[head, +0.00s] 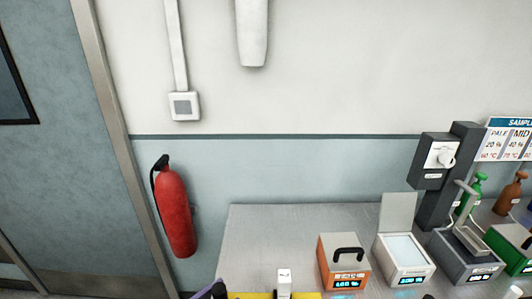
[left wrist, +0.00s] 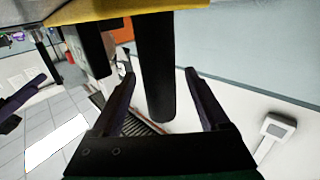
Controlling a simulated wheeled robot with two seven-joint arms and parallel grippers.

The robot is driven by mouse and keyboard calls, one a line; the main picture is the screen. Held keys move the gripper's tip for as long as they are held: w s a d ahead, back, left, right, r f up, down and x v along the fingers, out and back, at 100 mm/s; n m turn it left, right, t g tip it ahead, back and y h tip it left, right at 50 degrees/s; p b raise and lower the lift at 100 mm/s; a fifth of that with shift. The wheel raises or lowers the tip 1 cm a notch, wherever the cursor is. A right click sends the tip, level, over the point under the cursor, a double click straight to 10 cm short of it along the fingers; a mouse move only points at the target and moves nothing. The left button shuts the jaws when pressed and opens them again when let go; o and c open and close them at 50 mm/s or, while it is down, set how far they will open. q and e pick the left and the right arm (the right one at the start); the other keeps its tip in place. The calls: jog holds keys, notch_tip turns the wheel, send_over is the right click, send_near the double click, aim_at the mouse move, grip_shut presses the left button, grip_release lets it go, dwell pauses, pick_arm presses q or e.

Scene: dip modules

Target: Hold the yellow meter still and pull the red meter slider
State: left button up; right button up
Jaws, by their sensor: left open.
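A yellow body, taken as the yellow meter (head: 252,296), shows only as a strip at the bottom edge of the head view. In the left wrist view a yellow edge (left wrist: 150,7) runs along the top. A black rounded bar (left wrist: 155,70) extends from it between the fingers of my left gripper (left wrist: 160,90). That gripper is open, and no contact with the bar is clear. A dark purple finger tip (head: 217,290) shows beside the yellow strip in the head view. Another dark finger-like part (left wrist: 22,97), perhaps of my right gripper, shows at the left. No red slider can be made out.
A grey table (head: 270,232) holds an orange box (head: 335,277) with a black handle, a white box (head: 405,273) with its lid up and a grey device (head: 455,263). A white upright part (head: 284,281) stands by the yellow strip. A fire extinguisher (head: 174,212) hangs left.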

pick_arm(q)
jog(key=b+v, duration=0.1)
jog(key=v, duration=0.4)
jog(key=shift+s+a+f+b, duration=0.1)
jog(key=shift+b, duration=0.3)
pick_arm(e)
notch_tip(320, 180, down, 2)
jog(key=shift+f, duration=0.1)
pick_arm(q)
jog(key=shift+s+a, duration=0.3)
jog(key=shift+r, duration=0.2)
